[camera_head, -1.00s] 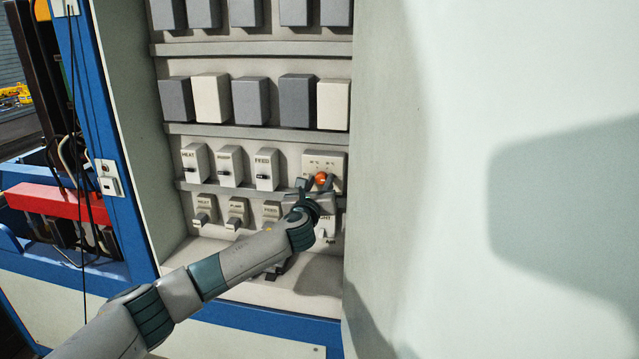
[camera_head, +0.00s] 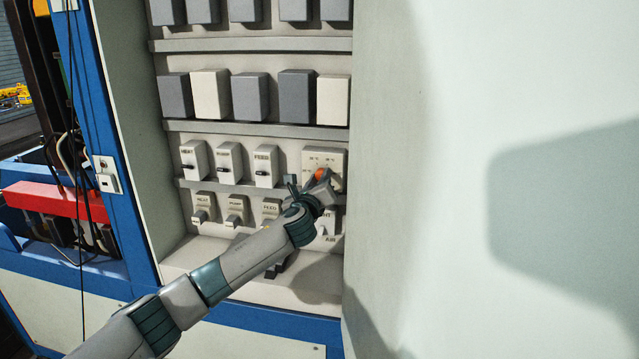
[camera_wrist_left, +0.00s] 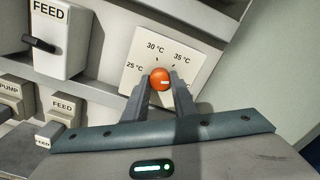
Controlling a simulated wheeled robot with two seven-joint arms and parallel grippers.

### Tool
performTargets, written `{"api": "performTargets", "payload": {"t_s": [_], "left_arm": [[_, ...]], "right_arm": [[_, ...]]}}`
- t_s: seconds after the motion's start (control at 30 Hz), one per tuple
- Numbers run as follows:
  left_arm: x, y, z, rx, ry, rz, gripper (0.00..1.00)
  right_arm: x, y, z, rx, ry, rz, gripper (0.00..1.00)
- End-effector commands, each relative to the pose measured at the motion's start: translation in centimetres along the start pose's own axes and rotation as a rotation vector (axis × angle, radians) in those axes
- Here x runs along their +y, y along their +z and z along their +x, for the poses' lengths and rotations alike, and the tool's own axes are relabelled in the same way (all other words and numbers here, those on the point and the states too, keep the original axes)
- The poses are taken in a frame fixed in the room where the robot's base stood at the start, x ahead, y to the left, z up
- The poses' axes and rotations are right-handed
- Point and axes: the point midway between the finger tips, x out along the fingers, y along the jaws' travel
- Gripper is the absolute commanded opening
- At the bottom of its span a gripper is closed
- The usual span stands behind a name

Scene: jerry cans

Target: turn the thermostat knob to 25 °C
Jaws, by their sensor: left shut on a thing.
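The thermostat is a pale square panel (camera_head: 335,161) at the lower right of the cabinet shelves, with a small round orange knob (camera_head: 319,174) on it. In the left wrist view, the knob (camera_wrist_left: 160,79) sits between the fingertips of my left gripper (camera_wrist_left: 161,85), which is shut on it. A short white mark shows on the knob's right side, below the 35 °C label. The 25 °C, 30 °C and 35 °C labels are readable; the lower dial is hidden by the fingers. My left gripper (camera_head: 310,184) also shows in the head view. My right gripper is not in view.
Switch boxes stand left of the thermostat, including a FEED box (camera_head: 265,166). Smaller switches sit below, partly behind my left arm. Grey and cream blocks (camera_head: 297,99) line the shelves above. A pale wall (camera_head: 400,150) rises close on the right.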

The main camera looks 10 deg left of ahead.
Motion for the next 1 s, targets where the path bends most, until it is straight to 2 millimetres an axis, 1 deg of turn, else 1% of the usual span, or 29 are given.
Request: {"api": "performTargets", "payload": {"t_s": [0.03, 0.1, 1.0], "left_arm": [[0.1, -0.2, 0.0, 0.0, 0.0, -0.044, 0.02], [0.1, -0.3, 0.0, 0.001, 0.001, -0.11, 0.02], [0.0, -0.2, 0.0, 0.001, 0.001, -0.967, 0.02]], "right_arm": [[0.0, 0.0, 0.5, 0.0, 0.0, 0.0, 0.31], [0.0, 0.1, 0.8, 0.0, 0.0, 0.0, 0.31], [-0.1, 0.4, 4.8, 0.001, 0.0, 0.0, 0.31]]}}
